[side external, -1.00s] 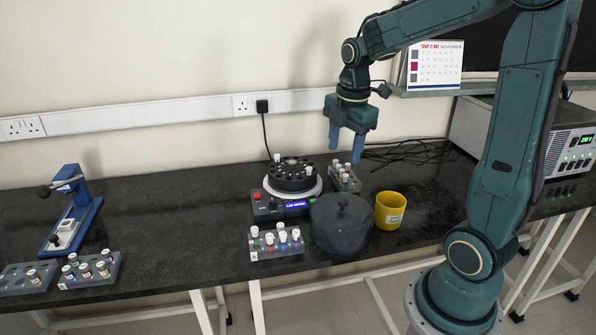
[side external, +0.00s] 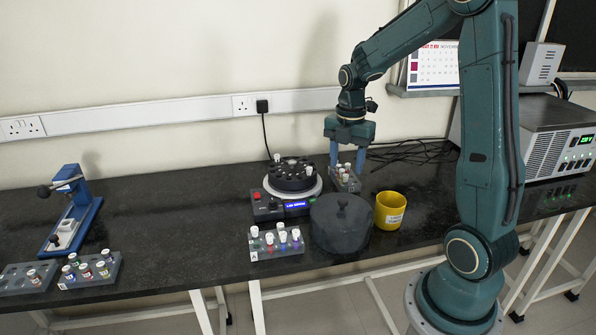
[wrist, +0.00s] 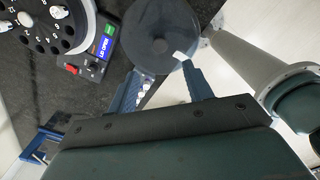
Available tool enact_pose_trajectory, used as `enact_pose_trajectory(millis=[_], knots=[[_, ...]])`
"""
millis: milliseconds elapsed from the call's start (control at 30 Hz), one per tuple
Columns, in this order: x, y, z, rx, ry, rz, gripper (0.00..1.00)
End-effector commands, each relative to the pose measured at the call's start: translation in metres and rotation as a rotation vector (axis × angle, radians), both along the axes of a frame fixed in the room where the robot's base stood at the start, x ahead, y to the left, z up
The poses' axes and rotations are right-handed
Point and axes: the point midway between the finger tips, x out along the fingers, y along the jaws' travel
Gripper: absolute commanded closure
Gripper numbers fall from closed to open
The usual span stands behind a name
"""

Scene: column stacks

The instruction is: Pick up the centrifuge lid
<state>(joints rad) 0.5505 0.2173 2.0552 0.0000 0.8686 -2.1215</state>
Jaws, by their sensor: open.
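The centrifuge lid (side external: 341,223) is a dark round cover with a small knob on top. It rests on the bench in front of the centrifuge (side external: 291,178), and also shows at the top of the wrist view (wrist: 160,32). My gripper (side external: 347,163) is open with its fingers pointing down, behind the lid and over the tube rack (side external: 346,183) at the centrifuge's right. In the wrist view the fingers (wrist: 163,85) are apart, with white tube caps showing between them. I cannot tell whether the fingers touch the rack.
A yellow beaker (side external: 389,211) stands close to the lid's right. A rack of capped tubes (side external: 277,243) stands to its left. More racks (side external: 90,271) and a blue press (side external: 72,210) are at the far left. Cables (side external: 410,152) lie behind. The bench between press and centrifuge is clear.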

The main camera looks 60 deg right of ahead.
Motion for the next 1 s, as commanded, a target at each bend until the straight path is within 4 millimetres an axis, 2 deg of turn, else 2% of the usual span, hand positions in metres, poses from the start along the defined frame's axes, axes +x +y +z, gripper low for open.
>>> enact_pose_trajectory(millis=[200, 333, 500, 767, 1000], knots=[[-0.001, 0.001, -0.035, 0.003, 0.005, 0.0, 0.49], [0.0, 0.0, -0.05, 0.002, 0.003, 0.0, 0.49], [0.0, 0.0, -0.058, 0.0, 0.001, -0.001, 0.49], [0.0, 0.0, -0.061, 0.001, 0.001, -0.001, 0.49], [-0.001, 0.0, -0.082, 0.002, 0.004, -0.001, 0.49]])
